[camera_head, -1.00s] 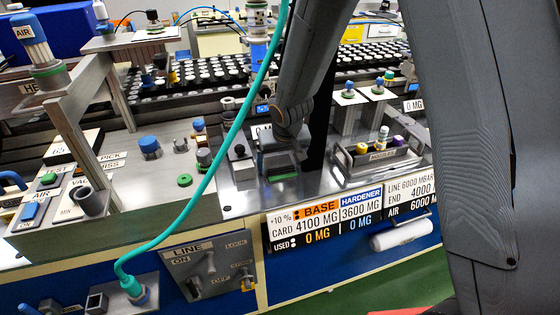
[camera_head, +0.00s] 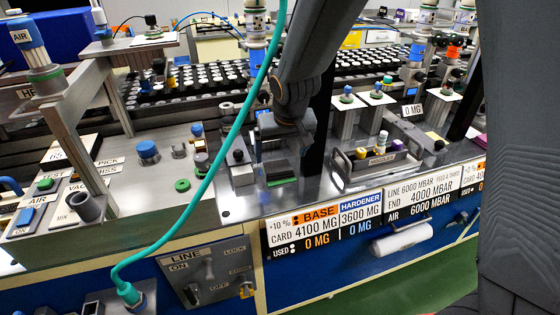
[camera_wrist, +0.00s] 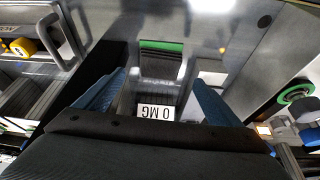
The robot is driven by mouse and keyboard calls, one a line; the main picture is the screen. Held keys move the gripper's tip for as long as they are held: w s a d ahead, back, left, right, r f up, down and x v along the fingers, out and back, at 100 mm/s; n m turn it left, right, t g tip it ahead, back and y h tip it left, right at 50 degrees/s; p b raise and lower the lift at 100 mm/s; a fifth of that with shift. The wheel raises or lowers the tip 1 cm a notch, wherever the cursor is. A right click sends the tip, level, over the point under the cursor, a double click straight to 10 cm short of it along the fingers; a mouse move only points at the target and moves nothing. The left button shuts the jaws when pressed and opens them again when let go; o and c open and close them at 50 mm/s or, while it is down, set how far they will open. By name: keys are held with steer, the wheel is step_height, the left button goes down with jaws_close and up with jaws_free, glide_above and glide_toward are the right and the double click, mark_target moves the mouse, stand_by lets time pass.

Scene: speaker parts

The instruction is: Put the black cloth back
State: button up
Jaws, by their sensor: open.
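My gripper (camera_head: 278,158) hangs low over the metal plate at the bench front, with its jaws apart. Its two blue fingers show in the wrist view (camera_wrist: 155,95), and nothing is seen held between them. A dark flat piece with a green edge (camera_wrist: 162,64) lies just ahead of and between the fingers. It also shows below the gripper in the camera_head view (camera_head: 280,173). It may be the black cloth, but I cannot tell for sure. I cannot tell whether the fingers touch it.
A tray with a handle (camera_head: 375,162) holds small bottles to the right. A white roll (camera_head: 402,239) hangs on the bench front. A teal hose (camera_head: 212,170) crosses the view at left. A "0 MG" display (camera_wrist: 155,112) shows between the fingers. Bare plate lies beyond the dark piece.

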steer(key=s+d+m+g+h, duration=0.1)
steer(key=s+d+m+g, duration=0.1)
steer(key=s+d, duration=1.4)
steer(key=s+f+g, duration=0.1)
steer(key=s, duration=0.2)
steer(key=shift+s+d+b, duration=0.3)
